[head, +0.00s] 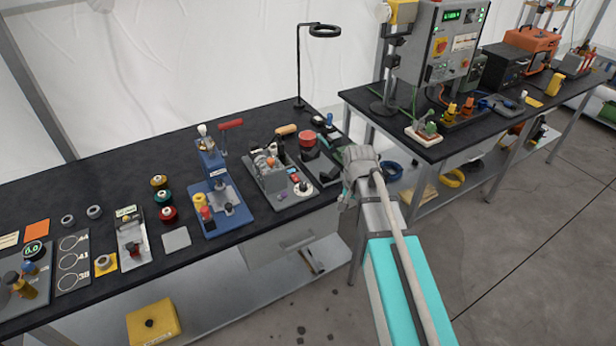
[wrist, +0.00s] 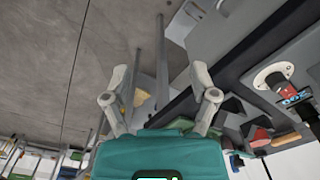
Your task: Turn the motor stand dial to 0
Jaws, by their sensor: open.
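The motor stand (head: 272,190) is a grey plate with a motor and small fittings, near the front right of the left bench. Its white round dial (head: 303,188) has a dark knob and sits at the plate's front right. What looks like the same dial (wrist: 272,75) shows at the right of the wrist view, beside a small lit display (wrist: 290,95). Its reading is too small to tell. My gripper (wrist: 159,83) is open and empty, apart from the dial, with its fingers left of it. In the head view my wrist hides most of the gripper, just right of the stand.
A blue press (head: 215,205) stands left of the motor stand. A red round part (head: 306,140) stands behind it, and a ring lamp (head: 325,30) rises at the back. A second bench (head: 385,120) with a grey control cabinet (head: 440,50) is to the right.

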